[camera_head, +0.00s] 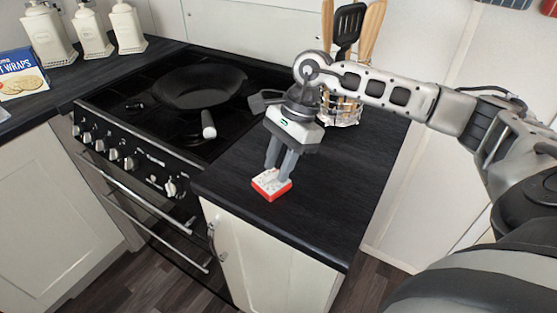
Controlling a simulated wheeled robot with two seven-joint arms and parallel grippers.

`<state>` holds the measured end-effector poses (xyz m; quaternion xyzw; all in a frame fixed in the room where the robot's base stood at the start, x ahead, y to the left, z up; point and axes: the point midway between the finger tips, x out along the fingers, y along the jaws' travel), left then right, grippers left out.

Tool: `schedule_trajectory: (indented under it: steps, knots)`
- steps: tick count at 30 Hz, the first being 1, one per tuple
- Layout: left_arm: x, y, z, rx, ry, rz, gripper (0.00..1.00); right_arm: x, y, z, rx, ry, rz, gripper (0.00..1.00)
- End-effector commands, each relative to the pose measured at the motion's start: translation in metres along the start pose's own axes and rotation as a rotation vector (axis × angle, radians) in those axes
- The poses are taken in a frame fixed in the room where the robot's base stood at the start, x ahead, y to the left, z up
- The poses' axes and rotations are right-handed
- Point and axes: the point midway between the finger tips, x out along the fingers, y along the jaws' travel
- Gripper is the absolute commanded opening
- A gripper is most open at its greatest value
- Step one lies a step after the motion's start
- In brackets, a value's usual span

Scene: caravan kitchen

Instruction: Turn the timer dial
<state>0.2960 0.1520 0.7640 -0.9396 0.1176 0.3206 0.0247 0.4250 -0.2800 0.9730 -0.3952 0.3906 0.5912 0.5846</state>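The timer (271,186) is a small red and white block lying on the dark countertop, near its front left edge. My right gripper (277,174) points down at it from above. Its two grey fingers stand a little apart, with the tips at or just above the timer's top face. The dial cannot be made out; the fingers cover part of the top. Whether the fingers touch or hold the dial cannot be told. My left gripper is not in view.
A black pan (199,88) sits on the stove, its handle towards the front. Stove knobs (128,163) line the stove front. A utensil holder (345,112) stands behind my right gripper. White canisters (92,32) and a wraps box (22,74) are at the left. The countertop (325,205) right of the timer is clear.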

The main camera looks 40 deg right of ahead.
Motion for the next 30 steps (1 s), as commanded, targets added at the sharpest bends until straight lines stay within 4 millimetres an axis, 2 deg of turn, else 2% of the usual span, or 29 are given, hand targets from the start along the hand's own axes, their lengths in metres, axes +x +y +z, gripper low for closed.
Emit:
schedule_trajectory:
  steps: [9,10,13,23,30]
  knots:
    - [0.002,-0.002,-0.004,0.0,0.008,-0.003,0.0,0.004,0.0,0.0,0.0,0.0,0.0,0.31]
    - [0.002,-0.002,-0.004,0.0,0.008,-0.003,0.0,0.004,0.0,0.0,0.0,0.0,0.0,0.28]
    - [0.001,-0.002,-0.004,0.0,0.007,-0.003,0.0,0.004,0.0,0.0,0.0,0.0,0.0,0.0]
    - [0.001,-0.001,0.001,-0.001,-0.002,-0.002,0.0,0.005,0.001,-0.001,0.01,0.0,-0.002,0.0]
    - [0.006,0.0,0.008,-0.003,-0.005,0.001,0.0,0.007,0.003,-0.001,0.091,0.0,-0.035,0.0]
